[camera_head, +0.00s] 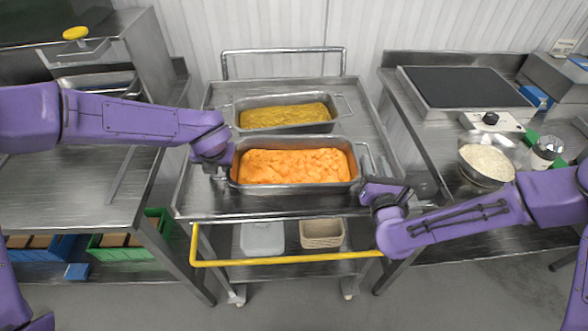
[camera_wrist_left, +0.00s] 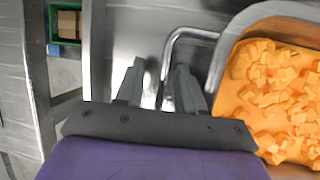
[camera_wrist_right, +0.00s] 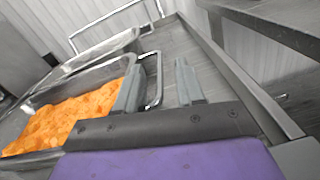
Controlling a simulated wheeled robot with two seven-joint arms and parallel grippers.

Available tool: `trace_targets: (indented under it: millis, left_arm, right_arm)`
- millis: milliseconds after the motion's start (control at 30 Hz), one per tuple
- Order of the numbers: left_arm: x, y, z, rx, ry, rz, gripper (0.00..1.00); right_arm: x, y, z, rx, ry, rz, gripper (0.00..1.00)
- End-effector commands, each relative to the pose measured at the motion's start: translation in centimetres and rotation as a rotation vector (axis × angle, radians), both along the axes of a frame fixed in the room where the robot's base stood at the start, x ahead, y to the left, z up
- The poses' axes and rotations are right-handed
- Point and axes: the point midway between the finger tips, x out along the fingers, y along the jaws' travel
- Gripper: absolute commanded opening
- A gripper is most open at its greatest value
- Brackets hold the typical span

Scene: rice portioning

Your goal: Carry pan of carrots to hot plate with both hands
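The metal pan of carrots (camera_head: 295,188), filled with orange pieces, sits on the steel cart. My left gripper (camera_head: 221,173) is at its left end. In the left wrist view, the open fingers (camera_wrist_left: 159,85) stand apart with the pan's wire handle (camera_wrist_left: 167,52) between them. My right gripper (camera_head: 368,180) is at the pan's right end. In the right wrist view, its open fingers (camera_wrist_right: 158,82) straddle the right wire handle (camera_wrist_right: 157,62); whether they touch it is unclear. The hot plate (camera_head: 465,87), with a black top and a dial, is on the right counter.
A second pan (camera_head: 236,113) with yellow-brown food stands behind on the cart (camera_head: 196,188). A bowl of rice (camera_head: 487,180) sits in front of the hot plate. A yellow rail (camera_head: 290,262) runs along the cart's front. A gap separates cart and right counter.

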Motion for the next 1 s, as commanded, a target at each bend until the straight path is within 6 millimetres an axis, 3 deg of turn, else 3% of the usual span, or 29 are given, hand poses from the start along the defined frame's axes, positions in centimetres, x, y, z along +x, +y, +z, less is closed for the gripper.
trace_targets:
  millis: [33,133,167,1000]
  left_arm:
    - [0.00,0.00,0.01,0.000,0.000,0.000,0.38]
    - [-0.01,0.00,0.02,0.000,0.000,0.000,0.05]
    - [-0.01,0.00,0.02,0.000,0.000,0.000,0.00]
    - [0.00,0.01,0.03,0.000,0.000,0.000,0.00]
  right_arm:
    - [-0.01,0.00,-0.01,0.000,0.000,0.000,0.38]
    - [-0.03,0.00,-0.01,0.000,0.000,0.000,0.06]
    - [-0.03,-0.01,-0.01,0.000,0.000,0.000,0.00]
    - [-0.06,-0.02,-0.04,-0.001,0.001,0.000,0.00]
